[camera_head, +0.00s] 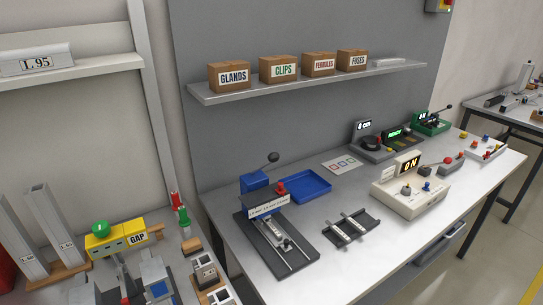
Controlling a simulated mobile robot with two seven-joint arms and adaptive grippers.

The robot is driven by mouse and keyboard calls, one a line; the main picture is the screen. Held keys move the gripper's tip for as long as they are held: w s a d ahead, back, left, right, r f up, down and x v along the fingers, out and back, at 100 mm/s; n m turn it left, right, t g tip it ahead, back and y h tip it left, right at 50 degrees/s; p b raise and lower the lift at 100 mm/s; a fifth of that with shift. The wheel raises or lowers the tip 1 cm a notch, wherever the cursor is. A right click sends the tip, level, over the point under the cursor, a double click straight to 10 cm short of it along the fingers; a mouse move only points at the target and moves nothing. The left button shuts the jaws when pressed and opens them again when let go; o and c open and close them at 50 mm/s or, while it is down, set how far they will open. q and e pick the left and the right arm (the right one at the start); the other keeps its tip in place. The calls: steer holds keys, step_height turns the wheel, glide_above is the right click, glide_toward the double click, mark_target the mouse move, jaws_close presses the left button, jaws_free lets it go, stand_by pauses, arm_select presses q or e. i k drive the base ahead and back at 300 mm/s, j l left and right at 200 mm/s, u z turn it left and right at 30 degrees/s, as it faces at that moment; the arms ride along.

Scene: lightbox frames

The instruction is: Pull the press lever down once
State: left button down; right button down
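The press (255,181) has a blue head and stands on a dark base plate (270,255) at the front left of the grey bench. Its lever ends in a dark round knob (273,157), which sits above and to the right of the blue head, so the lever points upward. A white label strip (269,206) and a red part (281,189) are at the front of the press. Neither of my grippers shows in the head view, and nothing touches the lever.
A blue tray (318,185) lies right behind the press. A dark rail fixture (350,228) and a white control box (408,194) with a lit display stand to the right. A shelf (300,84) with labelled boxes hangs above. Another crowded bench is at the lower left.

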mark_target(273, 157)
steer(key=l+u, duration=0.15)
steer(key=u, duration=1.15)
steer(key=l+u, duration=0.3)
steer(key=k+l+u, duration=0.25)
steer(key=l, duration=0.2)
steer(key=k+l+u, duration=0.1)
steer(key=l+u, duration=0.2)
steer(key=k+l+u, duration=0.4)
steer(key=l+u, duration=0.15)
steer(key=l, duration=0.15)
steer(key=k+l, duration=0.25)
